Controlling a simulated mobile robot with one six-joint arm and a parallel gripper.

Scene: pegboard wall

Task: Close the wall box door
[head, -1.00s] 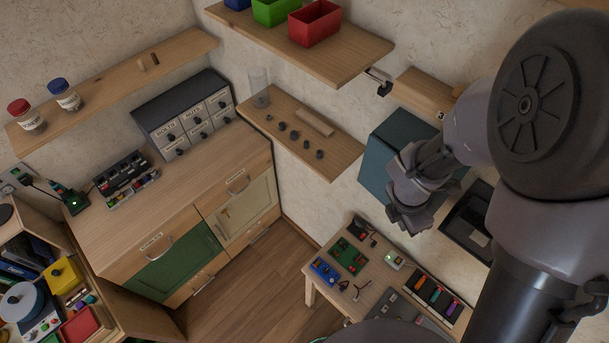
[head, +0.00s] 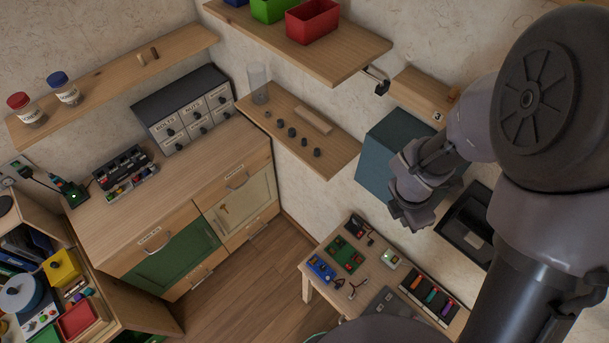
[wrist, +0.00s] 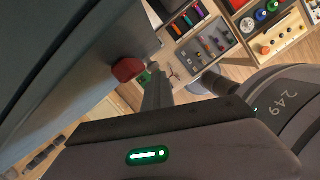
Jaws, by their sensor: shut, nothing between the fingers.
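The teal wall box (head: 386,160) hangs on the wall right of centre in the head view. My gripper (head: 410,218) is in front of its lower right part and hides much of that side. In the wrist view, a large dark blue-grey panel (wrist: 70,50), apparently part of the box, fills the upper left. A red knob (wrist: 128,69) is at its edge. My gripper (wrist: 157,92) shows as a grey finger just below and right of the knob; I cannot tell whether they touch. It is shut and empty. How far the door stands open is hidden.
Below the box, a small wooden table (head: 341,250) holds circuit boards and a tray of coloured items. A black-framed recess (head: 466,232) is on the wall right of my gripper. Wooden shelves (head: 300,140) are left of the box. The floor (head: 250,285) at centre is clear.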

